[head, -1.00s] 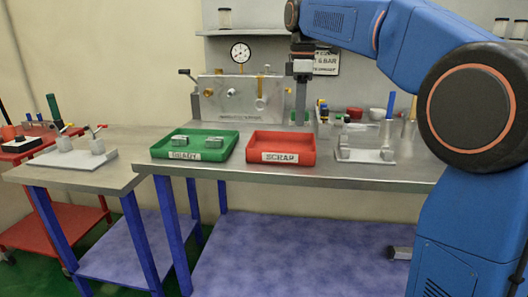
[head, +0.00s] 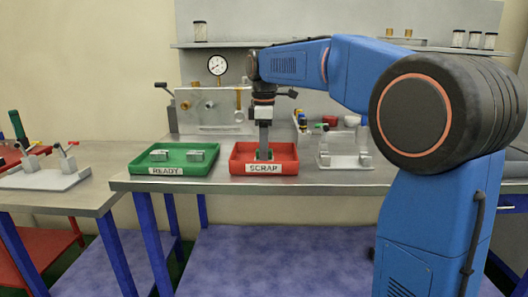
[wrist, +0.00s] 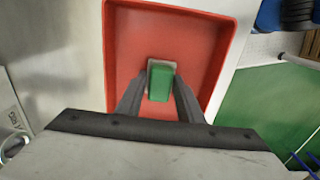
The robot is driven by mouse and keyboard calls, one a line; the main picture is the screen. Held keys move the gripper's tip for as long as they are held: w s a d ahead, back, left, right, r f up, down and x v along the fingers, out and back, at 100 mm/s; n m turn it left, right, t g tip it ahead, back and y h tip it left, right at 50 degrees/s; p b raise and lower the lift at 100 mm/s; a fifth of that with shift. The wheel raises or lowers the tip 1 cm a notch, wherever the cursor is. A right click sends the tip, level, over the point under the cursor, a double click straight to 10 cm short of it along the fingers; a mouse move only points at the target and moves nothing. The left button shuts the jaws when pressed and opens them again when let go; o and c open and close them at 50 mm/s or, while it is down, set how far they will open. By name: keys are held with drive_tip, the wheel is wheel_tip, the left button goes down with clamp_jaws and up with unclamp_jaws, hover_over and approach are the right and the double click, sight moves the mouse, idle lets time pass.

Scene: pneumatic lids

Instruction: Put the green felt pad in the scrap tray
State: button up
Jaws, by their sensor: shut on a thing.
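The green felt pad (wrist: 160,84) sits between the two fingertips of my gripper (wrist: 159,92) in the wrist view. A pale edge shows around part of it. My gripper (head: 264,150) is shut on the pad and points down over the red scrap tray (head: 290,158). In the wrist view the tray (wrist: 120,45) surrounds the pad and fingertips on the visible sides. In the head view the fingertips are low within the tray, partly hidden by its front wall. I cannot tell whether the pad touches the tray floor.
The green ready tray (head: 135,160) with two metal blocks stands to the left. A panel with a gauge (head: 217,65) rises behind the trays. A pale fixture (head: 343,155) stands right of the scrap tray. Bare bench lies between the trays.

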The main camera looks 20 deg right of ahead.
drive_tip(key=shift+f, duration=0.15)
drive_tip(key=o, duration=1.1)
wheel_tip(320, 180, up, 12)
drive_tip(key=shift+r, duration=0.2)
drive_tip(key=shift+s, duration=0.1)
drive_tip(key=s+d+f+m+t, duration=0.2)
drive_tip(key=s+f+m, duration=0.5)
drive_tip(key=s+f, duration=0.8)
drive_tip(key=s+d+f+m+t, duration=0.2)
drive_tip(key=s+d+f+m, duration=0.2)
drive_tip(key=s+f, duration=1.1)
drive_tip(key=s+m, duration=0.3)
drive_tip(key=s, duration=0.1)
drive_tip(key=shift+d+f+t, duration=0.25)
drive_tip(key=shift+d+t, duration=0.1)
drive_tip(key=shift+t, duration=0.05)
